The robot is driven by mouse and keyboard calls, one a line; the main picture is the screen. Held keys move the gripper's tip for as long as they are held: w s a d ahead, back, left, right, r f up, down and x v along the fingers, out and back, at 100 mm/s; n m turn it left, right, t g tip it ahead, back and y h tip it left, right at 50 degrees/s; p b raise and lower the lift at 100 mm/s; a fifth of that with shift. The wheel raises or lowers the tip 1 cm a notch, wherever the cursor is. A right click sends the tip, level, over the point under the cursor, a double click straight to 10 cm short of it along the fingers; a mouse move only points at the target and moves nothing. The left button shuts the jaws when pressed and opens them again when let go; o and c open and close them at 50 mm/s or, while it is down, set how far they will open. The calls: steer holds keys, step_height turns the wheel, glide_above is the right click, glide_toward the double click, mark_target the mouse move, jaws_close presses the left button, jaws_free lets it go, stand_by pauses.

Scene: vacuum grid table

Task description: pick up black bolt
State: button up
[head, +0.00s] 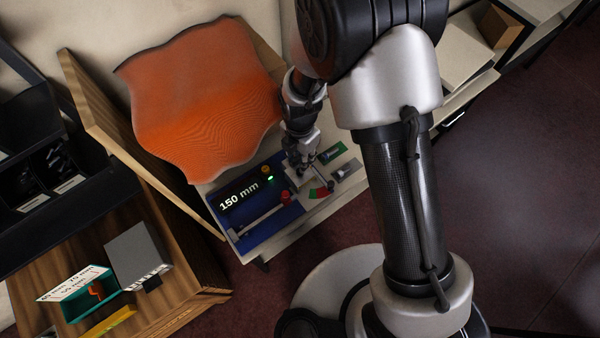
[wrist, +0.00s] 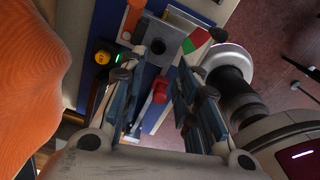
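I cannot make out a black bolt for sure in either view. My gripper (head: 303,166) is low over the right end of a blue panel (head: 264,228) with a "150 mm" display (head: 239,196). In the wrist view its two fingers (wrist: 168,76) stand apart, with nothing seen held between them. A grey block (wrist: 165,37) with a dark round spot lies beyond the fingertips; I cannot tell whether the spot is a hole or a bolt head. A red knob (wrist: 160,90) shows between the fingers. The fingers hide part of the panel.
A wavy orange sheet (head: 200,95) lies beside the panel. A yellow button (head: 266,169) is on the panel; green (head: 331,153) and grey plates lie to its right. Black bins (head: 52,165) with dark, unclear contents, a grey box (head: 138,255) and a teal bin (head: 75,310) are at left.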

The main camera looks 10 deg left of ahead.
mark_target(300, 175)
steer(key=f+b, duration=0.1)
steer(key=f, duration=0.3)
steer(key=f+b, duration=0.1)
steer(key=f, duration=0.3)
steer(key=shift+w+f, duration=0.2)
steer(key=shift+f, duration=0.1)
steer(key=shift+c, duration=0.2)
jaws_close()
